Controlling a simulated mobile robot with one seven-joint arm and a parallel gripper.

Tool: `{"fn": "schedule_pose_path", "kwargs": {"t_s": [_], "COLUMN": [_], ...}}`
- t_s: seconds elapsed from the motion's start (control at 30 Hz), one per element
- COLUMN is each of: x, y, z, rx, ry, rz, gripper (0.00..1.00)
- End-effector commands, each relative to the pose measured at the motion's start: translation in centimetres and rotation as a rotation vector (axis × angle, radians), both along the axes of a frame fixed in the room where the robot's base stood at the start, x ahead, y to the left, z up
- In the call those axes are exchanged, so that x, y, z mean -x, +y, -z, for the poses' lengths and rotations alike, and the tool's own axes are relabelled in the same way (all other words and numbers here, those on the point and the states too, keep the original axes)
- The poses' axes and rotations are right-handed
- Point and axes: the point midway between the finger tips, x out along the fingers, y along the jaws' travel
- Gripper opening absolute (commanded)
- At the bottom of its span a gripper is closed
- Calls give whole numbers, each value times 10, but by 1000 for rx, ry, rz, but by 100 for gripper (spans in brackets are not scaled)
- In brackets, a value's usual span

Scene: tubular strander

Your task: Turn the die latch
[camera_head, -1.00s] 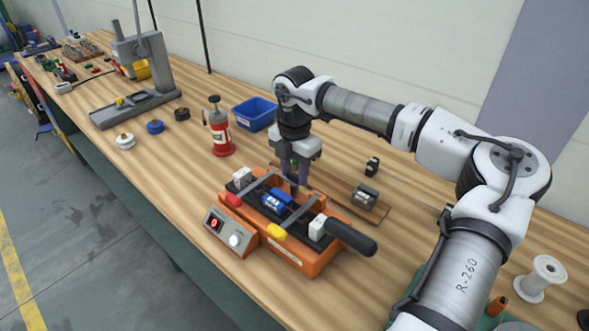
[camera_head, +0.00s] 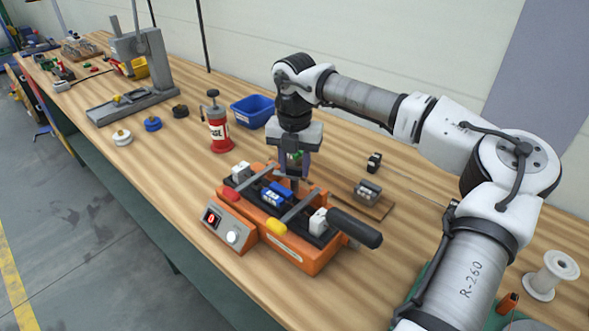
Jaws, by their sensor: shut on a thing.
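An orange die machine (camera_head: 313,263) stands on the bench, with a blue block (camera_head: 276,195) between two grey bars on its dark bed. The bars end in a red grip (camera_head: 230,194) and a yellow grip (camera_head: 277,226). My gripper (camera_head: 294,174) points straight down at the back side of the machine, behind the blue block. It is shut on a small upright part there, apparently the die latch. The fingers hide most of that part, so its angle cannot be told. A bit of green shows between the fingers.
A black handle (camera_head: 355,228) sticks out to the right of the machine. A block on a wooden board (camera_head: 367,191) lies close on the right.

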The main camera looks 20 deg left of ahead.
Motion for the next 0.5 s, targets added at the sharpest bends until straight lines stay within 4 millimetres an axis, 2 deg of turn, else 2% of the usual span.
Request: {"fn": "schedule_pose_path", "kwargs": {"t_s": [0.5], "x": [0], "y": [0], "z": [0], "rx": [-1], "ry": [-2], "rz": [-489], "gripper": [14]}}
